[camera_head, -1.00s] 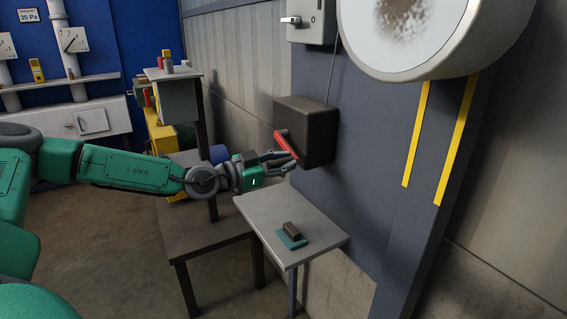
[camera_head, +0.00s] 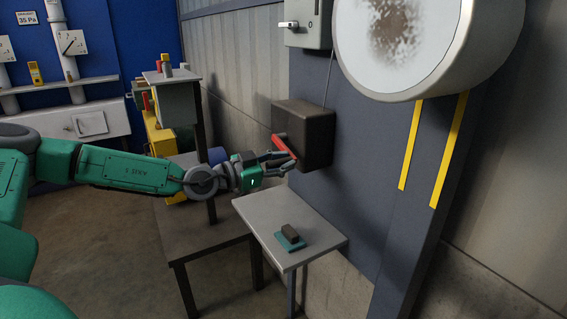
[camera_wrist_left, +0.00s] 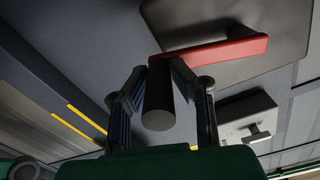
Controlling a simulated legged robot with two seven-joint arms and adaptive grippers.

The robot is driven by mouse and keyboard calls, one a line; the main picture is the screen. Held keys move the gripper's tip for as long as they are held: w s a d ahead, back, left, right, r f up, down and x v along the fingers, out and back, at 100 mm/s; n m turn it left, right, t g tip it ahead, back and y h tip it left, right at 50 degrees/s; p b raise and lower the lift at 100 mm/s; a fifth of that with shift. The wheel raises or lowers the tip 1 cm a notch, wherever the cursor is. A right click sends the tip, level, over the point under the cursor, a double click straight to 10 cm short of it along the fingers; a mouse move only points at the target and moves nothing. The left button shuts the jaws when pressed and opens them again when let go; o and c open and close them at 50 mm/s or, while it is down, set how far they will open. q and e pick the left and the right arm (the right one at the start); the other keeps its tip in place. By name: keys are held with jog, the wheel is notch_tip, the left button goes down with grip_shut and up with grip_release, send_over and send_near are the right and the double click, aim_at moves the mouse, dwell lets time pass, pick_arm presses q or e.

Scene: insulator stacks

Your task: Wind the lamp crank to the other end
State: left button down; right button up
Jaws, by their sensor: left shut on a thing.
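The lamp crank is a red arm (camera_head: 283,145) on the front of a dark box (camera_head: 313,134) fixed to the grey-blue panel. The red arm slants down to the right in the head view. In the left wrist view the red arm (camera_wrist_left: 222,48) ends at a dark cylindrical handle (camera_wrist_left: 158,105). My left gripper (camera_head: 285,160) is shut on this handle, with one finger on each side of it; its fingers also show in the left wrist view (camera_wrist_left: 160,92). The large round lamp (camera_head: 398,40) hangs above. My right gripper is out of view.
A small grey table (camera_head: 262,219) stands below the box, bearing a dark block (camera_head: 290,231) on a teal pad. A switch box (camera_head: 308,22) is above. A cable runs up from the dark box. A darker table stands to the left.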

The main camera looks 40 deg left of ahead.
pick_arm(q)
jog(key=shift+w+r, duration=0.1)
jog(key=shift+r, duration=0.15)
jog(key=c, duration=1.4)
grip_release()
jog(key=shift+f, duration=0.15)
jog(key=shift+a, duration=0.1)
jog(key=shift+v, duration=6)
jog(key=shift+f, duration=0.1)
